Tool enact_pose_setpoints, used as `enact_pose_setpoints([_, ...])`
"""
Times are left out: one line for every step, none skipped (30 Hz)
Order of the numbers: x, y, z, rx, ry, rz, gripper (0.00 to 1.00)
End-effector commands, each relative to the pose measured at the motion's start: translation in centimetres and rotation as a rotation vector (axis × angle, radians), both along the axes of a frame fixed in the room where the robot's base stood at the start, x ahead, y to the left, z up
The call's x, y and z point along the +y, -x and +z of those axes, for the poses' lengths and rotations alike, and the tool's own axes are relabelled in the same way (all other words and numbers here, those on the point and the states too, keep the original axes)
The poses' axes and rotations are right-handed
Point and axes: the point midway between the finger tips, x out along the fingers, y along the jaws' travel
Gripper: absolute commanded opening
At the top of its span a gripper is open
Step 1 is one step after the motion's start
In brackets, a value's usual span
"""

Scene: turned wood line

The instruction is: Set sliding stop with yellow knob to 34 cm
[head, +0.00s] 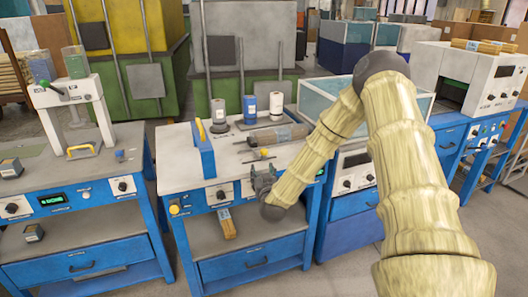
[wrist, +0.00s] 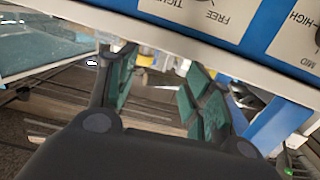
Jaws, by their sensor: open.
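A round yellow knob (head: 174,209) is at the left end of the front of the middle bench (head: 178,178). I cannot tell which belongs to the sliding stop, and no centimetre scale is readable. My gripper (head: 264,181) is at the bench's front edge, right of both yellow parts. In the wrist view the gripper (wrist: 158,92) is open, with teal pads apart and nothing clearly held. A small yellowish part (wrist: 146,59) shows beyond the fingers, too blurred to identify.
Dial panels marked FREE and TIGHT (wrist: 205,14) and HIGH and MID (wrist: 300,38) appear upside down close to my gripper.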

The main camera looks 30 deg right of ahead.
Motion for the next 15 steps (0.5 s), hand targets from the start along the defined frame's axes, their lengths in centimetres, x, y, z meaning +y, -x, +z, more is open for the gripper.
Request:
enact_pose_setpoints([-0.9, -0.2, 1.0, -0.022, 0.007, -0.017, 0.51])
enact_pose_setpoints([-1.3, -0.3, 1.4, -0.033, 0.012, -0.025, 0.51])
enact_pose_setpoints([-1.8, -0.4, 1.8, -0.044, 0.017, -0.034, 0.51])
enact_pose_setpoints([-2.1, -0.5, 2.1, -0.049, 0.020, -0.039, 0.51])
enact_pose_setpoints([-2.3, -0.5, 2.3, -0.054, 0.022, -0.043, 0.51])
enact_pose_setpoints([-2.4, -0.6, 2.4, -0.057, 0.024, -0.046, 0.51])
enact_pose_setpoints([-2.5, -0.7, 2.5, -0.059, 0.025, -0.047, 0.51])
enact_pose_setpoints([-2.6, -0.8, 2.6, -0.060, 0.026, -0.048, 0.51])
enact_pose_setpoints([-2.8, -1.1, 2.6, -0.060, 0.026, -0.048, 0.51])
enact_pose_setpoints([-2.9, -1.3, 2.6, -0.060, 0.026, -0.048, 0.51])
enact_pose_setpoints([-3.0, -1.6, 2.6, -0.060, 0.026, -0.048, 0.51])
enact_pose_setpoints([-3.3, -2.0, 2.6, -0.060, 0.026, -0.048, 0.51])
enact_pose_setpoints([-3.5, -2.4, 2.6, -0.060, 0.026, -0.048, 0.51])
enact_pose_setpoints([-3.7, -2.8, 2.6, -0.060, 0.026, -0.048, 0.51])
enact_pose_setpoints([-4.0, -3.3, 2.6, -0.059, 0.025, -0.048, 0.51])
